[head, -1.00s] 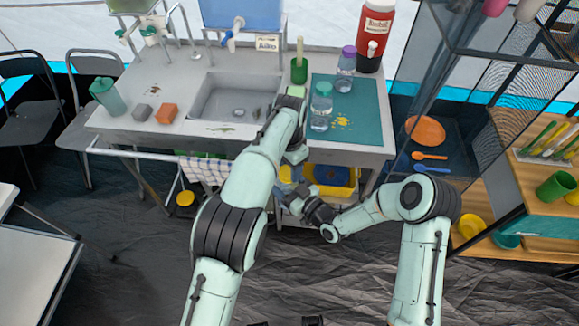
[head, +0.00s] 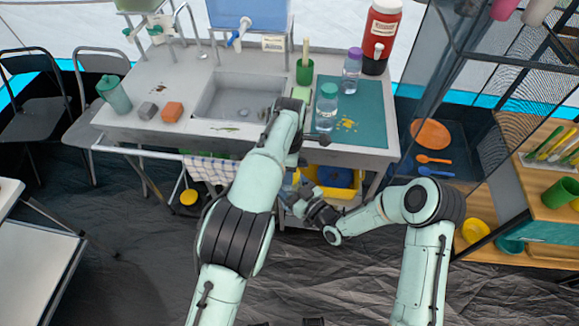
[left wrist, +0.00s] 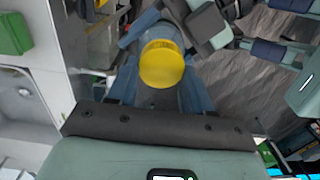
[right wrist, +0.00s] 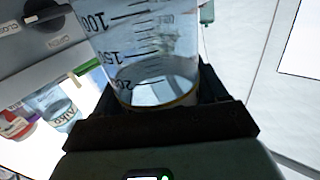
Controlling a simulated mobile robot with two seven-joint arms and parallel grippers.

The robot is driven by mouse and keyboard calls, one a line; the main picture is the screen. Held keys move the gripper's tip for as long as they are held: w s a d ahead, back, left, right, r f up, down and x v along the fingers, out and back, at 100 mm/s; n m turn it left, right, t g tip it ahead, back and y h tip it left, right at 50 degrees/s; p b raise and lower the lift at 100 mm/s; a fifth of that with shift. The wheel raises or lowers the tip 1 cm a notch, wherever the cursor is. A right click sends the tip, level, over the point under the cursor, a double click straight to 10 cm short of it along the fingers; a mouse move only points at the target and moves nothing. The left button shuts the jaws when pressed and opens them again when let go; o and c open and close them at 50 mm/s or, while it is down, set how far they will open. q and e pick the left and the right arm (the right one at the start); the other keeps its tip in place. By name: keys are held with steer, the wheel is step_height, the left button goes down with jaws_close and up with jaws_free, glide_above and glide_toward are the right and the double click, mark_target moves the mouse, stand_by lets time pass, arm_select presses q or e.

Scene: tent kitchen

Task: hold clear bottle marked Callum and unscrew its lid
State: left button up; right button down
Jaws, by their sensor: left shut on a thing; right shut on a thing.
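A clear bottle with black volume marks (right wrist: 150,45) stands between the fingers of my right gripper (right wrist: 150,95), which is shut on it. No name can be read on its visible side. A round yellow lid (left wrist: 162,64) lies between the fingers of my left gripper (left wrist: 160,75), which is shut on it. The frames do not show whether the lid is loose on the bottle's neck.
On the counter (head: 168,72) stand a teal-lidded bottle (head: 327,106) and a purple-lidded bottle (head: 351,72) on a teal mat (head: 370,118). A yellow bin (head: 345,190) is under the counter, close to the grippers. A towel (head: 205,170) hangs at the front. Dark floor lies open in front.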

arm_select(q)
steer(key=n, duration=0.2)
steer(key=d+n, duration=0.1)
steer(key=n, duration=0.1)
steer(key=shift+s+r+n, duration=0.1)
steer(key=shift+s+n, duration=0.05)
steer(key=shift+n, duration=0.25)
steer(key=n, duration=0.4)
steer(key=shift+s+d, duration=0.1)
arm_select(e)
steer(key=shift+s+a+y, duration=0.15)
steer(key=shift+a+y, duration=0.15)
steer(key=shift+a, duration=0.05)
arm_select(q)
steer(key=shift+r, duration=0.1)
steer(key=shift+r, duration=0.8)
arm_select(e)
steer(key=shift+f, duration=0.1)
arm_select(q)
steer(key=shift+a+r, duration=0.2)
steer(key=shift+a, duration=0.1)
arm_select(e)
steer(key=shift+d, duration=0.2)
arm_select(q)
steer(key=shift+a, duration=0.1)
arm_select(e)
steer(key=shift+d, duration=0.1)
